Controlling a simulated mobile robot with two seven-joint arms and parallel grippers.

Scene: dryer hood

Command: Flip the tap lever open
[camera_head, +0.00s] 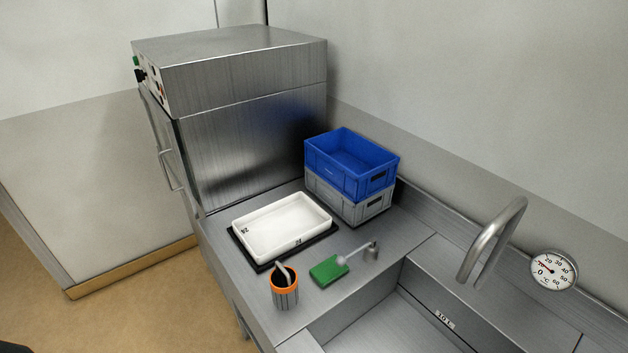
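The curved metal tap spout (490,240) rises at the right over the sink basin. Neither of my grippers is in view.
A white tray (309,207) sits on a dark base on the counter. An orange-rimmed cup (286,294) holds a utensil near the front edge. A blue crate (345,178) is stacked on a grey crate (326,196). A steel hood machine (250,140) stands at left, a dial thermometer (553,270) at right.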

